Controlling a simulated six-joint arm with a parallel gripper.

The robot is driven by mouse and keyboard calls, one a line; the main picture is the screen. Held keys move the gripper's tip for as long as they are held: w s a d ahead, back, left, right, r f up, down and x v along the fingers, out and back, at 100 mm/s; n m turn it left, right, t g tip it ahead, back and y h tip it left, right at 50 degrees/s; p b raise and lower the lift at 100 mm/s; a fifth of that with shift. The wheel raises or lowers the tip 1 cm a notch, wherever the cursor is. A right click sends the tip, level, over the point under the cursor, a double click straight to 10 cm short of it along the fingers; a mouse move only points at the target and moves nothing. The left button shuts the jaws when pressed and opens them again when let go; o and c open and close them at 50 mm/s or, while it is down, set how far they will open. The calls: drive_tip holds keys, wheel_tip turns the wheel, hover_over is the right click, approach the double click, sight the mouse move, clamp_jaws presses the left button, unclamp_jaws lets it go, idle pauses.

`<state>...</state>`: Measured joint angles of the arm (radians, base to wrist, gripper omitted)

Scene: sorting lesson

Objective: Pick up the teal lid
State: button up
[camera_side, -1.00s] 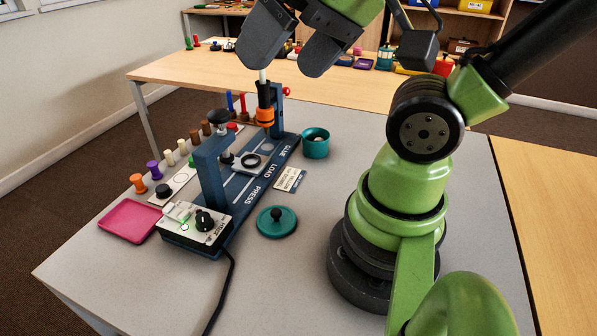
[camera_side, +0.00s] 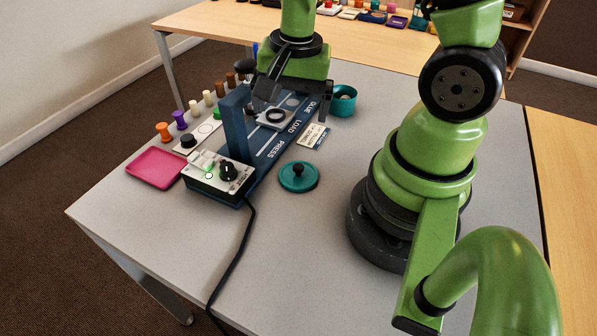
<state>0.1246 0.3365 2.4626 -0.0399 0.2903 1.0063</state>
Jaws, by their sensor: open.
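The teal lid (camera_side: 299,179) lies flat on the grey table, right of the blue press fixture, with its black knob on top. A teal pot (camera_side: 343,101) stands farther back near the fixture's far end, with something pale inside. My gripper (camera_side: 292,105) is over the fixture, behind and above the lid and clear of it. Its two dark fingers are spread apart, and I see nothing held between them. The gripper hides part of the fixture's far end.
The blue fixture (camera_side: 263,163) has an upright post and a control box (camera_side: 218,175) with a black cable. A pink tray (camera_side: 157,168) is at left. Several coloured pegs, including an orange one (camera_side: 164,131), line the fixture's left. A label card (camera_side: 313,136) lies behind the lid.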

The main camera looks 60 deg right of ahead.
sight(299, 165)
drive_tip(key=shift+m+g, duration=0.5)
drive_tip(key=shift+m, duration=0.3)
drive_tip(key=f, duration=0.4)
drive_tip(key=shift+s+d, duration=0.25)
drive_tip(key=shift+s, duration=0.15)
drive_tip(key=shift+s+f, duration=0.2)
drive_tip(key=shift+f, duration=4.7)
drive_tip(key=c, duration=0.7)
